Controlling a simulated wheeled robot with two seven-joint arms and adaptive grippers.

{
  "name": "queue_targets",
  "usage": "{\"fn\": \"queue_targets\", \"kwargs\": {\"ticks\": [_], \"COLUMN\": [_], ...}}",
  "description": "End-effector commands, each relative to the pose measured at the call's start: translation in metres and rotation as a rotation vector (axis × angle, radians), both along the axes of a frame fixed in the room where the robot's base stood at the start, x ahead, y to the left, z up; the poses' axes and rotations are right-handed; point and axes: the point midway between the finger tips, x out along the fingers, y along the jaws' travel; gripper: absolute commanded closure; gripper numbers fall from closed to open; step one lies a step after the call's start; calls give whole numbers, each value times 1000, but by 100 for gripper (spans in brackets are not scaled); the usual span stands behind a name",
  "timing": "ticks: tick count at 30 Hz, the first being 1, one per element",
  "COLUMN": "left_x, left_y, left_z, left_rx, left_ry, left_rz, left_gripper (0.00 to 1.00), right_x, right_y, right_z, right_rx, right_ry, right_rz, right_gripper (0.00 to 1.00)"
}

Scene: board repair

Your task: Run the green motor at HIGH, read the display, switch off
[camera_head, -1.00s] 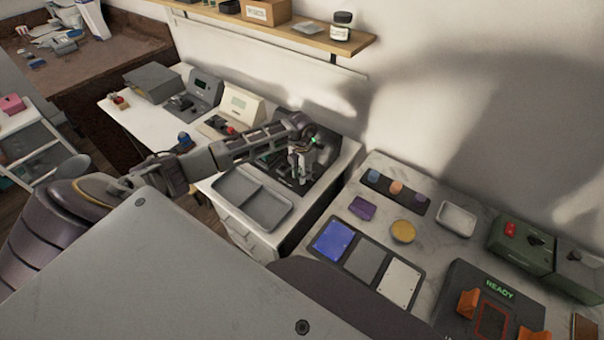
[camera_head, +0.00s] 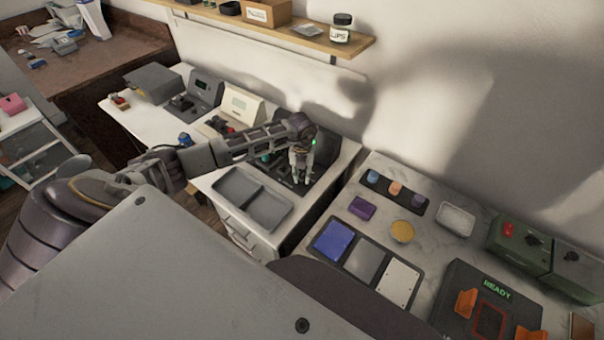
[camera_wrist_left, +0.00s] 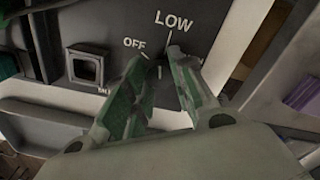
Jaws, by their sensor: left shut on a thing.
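My left gripper (camera_head: 301,180) reaches down to a dark control panel (camera_head: 322,186) on the white bench. In the left wrist view its two fingers (camera_wrist_left: 160,72) close on a small dark knob (camera_wrist_left: 157,61), mostly hidden between the tips. The panel there (camera_wrist_left: 210,20) carries the words OFF and LOW with white marks; HIGH is not visible, and the knob's setting cannot be told. A square pale-framed part (camera_wrist_left: 87,67) sits left of the knob. A green part (camera_head: 264,157), possibly the motor, is partly hidden behind the arm. My right gripper is out of view.
A beige device with a small display (camera_head: 239,104) and a dark grey one (camera_head: 203,85) stand behind my arm. A grey divided tray (camera_head: 240,207) lies in front of the panel. A marble table (camera_head: 335,290) on the right holds pads and a READY screen (camera_head: 497,288).

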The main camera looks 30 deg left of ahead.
Motion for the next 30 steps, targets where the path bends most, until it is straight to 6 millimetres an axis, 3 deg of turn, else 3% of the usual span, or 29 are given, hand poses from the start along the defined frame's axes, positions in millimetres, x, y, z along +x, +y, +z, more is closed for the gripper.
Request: {"fn": "queue_targets", "kwargs": {"ticks": [22,30], "left_x": [1,1], "left_y": [0,1], "left_z": [2,2], "left_rx": [-1,0], "left_ry": [-3,-3], "left_rz": [577,718], "left_gripper": [99,99], "right_x": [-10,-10], "right_y": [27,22], "right_z": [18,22], "right_rx": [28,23], "right_ry": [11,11], "right_rz": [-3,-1], "right_gripper": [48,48]}}
